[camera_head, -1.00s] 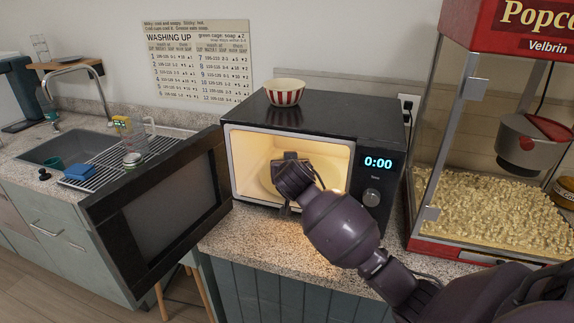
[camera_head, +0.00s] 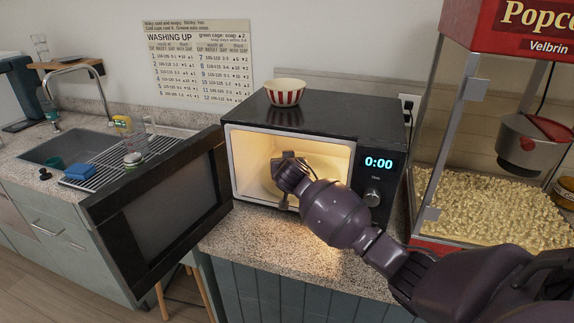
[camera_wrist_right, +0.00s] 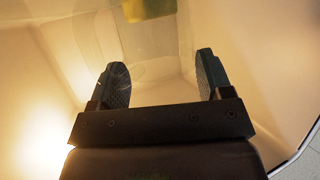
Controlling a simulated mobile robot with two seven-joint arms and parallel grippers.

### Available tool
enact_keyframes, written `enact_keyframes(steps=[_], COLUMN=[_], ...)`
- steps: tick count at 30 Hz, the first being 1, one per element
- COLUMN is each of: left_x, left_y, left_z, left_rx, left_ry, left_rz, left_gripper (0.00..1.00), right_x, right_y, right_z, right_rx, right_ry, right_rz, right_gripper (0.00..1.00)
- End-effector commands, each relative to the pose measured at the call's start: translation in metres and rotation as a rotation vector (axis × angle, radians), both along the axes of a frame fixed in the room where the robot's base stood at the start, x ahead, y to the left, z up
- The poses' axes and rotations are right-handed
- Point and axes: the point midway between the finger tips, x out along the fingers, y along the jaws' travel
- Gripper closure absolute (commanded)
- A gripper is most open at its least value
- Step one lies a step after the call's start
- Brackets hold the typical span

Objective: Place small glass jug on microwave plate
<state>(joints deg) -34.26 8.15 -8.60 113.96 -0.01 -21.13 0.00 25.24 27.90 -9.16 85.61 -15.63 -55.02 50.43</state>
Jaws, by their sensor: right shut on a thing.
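The open microwave (camera_head: 330,125) stands on the counter with its lit cavity facing me. The pale round plate (camera_head: 266,186) lies inside, partly hidden by my right gripper. My right gripper (camera_head: 288,178) reaches into the cavity. In the right wrist view its two fingers (camera_wrist_right: 158,82) are shut on a clear glass thing, seemingly the small glass jug (camera_wrist_right: 158,58). A yellow-green patch shows at the top there; I cannot tell what it is. My arm hides the jug in the head view, so I cannot tell whether it touches the plate. My left gripper is not in view.
The microwave door (camera_head: 160,215) hangs open to the left. A striped bowl (camera_head: 285,92) sits on top of the microwave. The popcorn machine (camera_head: 490,130) stands close on the right. The sink (camera_head: 70,148) and drying rack (camera_head: 120,160) are at the left.

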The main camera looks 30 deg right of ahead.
Motion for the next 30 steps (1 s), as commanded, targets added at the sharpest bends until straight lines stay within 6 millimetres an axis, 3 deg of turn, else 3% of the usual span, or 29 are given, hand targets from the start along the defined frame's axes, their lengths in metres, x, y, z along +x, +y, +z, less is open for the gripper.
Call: enact_keyframes(steps=[7, 8, 12, 23, 30], left_x=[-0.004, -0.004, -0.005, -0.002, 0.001], left_y=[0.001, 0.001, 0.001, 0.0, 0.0], left_z=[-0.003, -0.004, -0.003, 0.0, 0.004], left_rx=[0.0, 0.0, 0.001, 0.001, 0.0], left_ry=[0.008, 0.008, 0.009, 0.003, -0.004], left_rz=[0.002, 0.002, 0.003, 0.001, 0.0], left_gripper=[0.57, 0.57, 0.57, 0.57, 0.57], right_x=[0.0, 0.0, 0.0, 0.0, -0.021], right_y=[0.0, 0.0, 0.0, 0.0, 0.011], right_z=[-0.002, -0.003, -0.002, 0.002, 0.01], right_rx=[0.0, -0.001, -0.001, 0.0, 0.0], right_ry=[-0.001, 0.001, 0.001, -0.001, 0.0], right_rz=[0.0, -0.001, -0.001, 0.0, 0.001], right_gripper=[0.92, 0.26, 0.05, 0.02, 0.02])
